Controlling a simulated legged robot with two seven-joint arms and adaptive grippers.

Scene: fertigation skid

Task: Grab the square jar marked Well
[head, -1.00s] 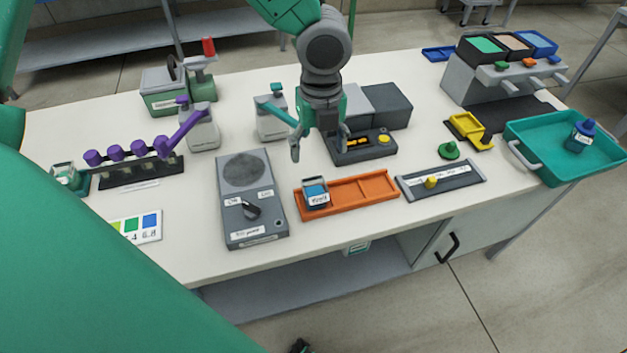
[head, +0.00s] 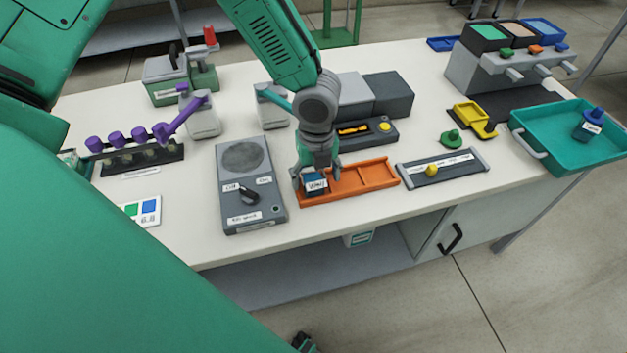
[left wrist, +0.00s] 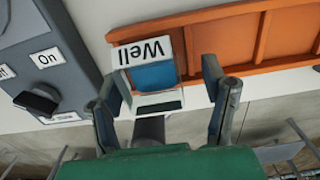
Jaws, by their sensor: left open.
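The square jar marked Well (head: 315,186) has blue contents and a white label. It stands in the left end of the orange tray (head: 372,184). My left gripper (head: 318,190) is open, with its fingers down on either side of the jar in the head view. In the left wrist view the jar (left wrist: 153,72) shows ahead between the two open fingers (left wrist: 165,105), its label readable. Whether the fingers touch the jar cannot be told. My right gripper is not in view.
A grey stirrer plate (head: 250,188) with a knob stands close left of the tray. A grey slide panel (head: 440,168) lies to the right. A grey device with a yellow button (head: 384,127) stands behind. The table's front edge is close.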

